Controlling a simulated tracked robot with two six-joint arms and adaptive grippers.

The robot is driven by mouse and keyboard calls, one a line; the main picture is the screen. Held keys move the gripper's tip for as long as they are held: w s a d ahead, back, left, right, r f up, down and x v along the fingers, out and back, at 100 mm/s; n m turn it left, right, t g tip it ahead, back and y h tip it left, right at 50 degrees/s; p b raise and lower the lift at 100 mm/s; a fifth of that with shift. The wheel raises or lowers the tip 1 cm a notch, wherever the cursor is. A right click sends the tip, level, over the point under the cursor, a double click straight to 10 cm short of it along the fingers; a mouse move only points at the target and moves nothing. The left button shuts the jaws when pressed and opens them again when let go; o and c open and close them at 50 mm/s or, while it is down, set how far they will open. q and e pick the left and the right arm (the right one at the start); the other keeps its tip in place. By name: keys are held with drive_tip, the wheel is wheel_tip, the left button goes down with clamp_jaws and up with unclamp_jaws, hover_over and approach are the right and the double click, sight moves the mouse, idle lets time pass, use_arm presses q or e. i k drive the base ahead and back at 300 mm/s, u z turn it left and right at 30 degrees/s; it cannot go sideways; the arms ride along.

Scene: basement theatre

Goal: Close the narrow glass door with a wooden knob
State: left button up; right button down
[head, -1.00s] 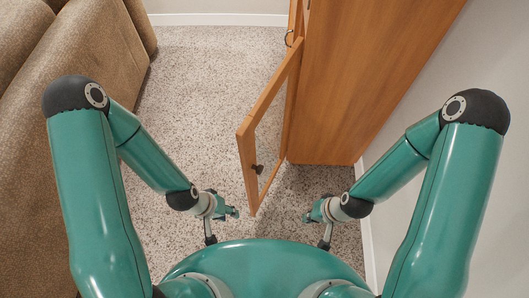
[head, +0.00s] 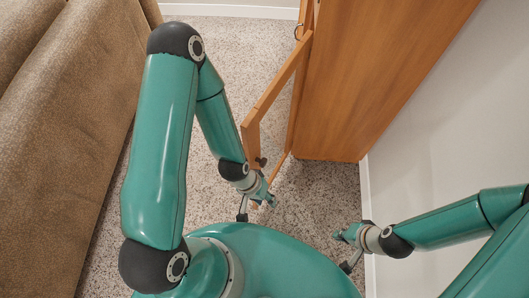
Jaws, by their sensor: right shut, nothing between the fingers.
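The narrow glass door (head: 277,90) has an orange wooden frame and stands open, swung out from the front of the wooden cabinet (head: 375,80). Its small dark knob (head: 261,161) shows near the free end of the door, just above my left gripper. My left gripper (head: 268,193) is at the door's near end and hides part of the lower frame. I cannot tell whether it touches the door or whether its fingers are open. My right gripper (head: 343,238) is shut and empty, low over the carpet, to the right of the door and apart from it.
A brown sofa (head: 70,120) runs along the left side. A pale wall (head: 440,130) with a white baseboard closes off the right side, beside the cabinet. Speckled carpet (head: 225,55) lies clear between the sofa and the door.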

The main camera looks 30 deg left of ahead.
sight(299, 60)
drive_tip(key=u, duration=0.1)
drive_tip(key=k, duration=1.8)
drive_tip(key=u, duration=0.6)
drive_tip(key=i, duration=1.7)
drive_tip(key=z, duration=0.05)
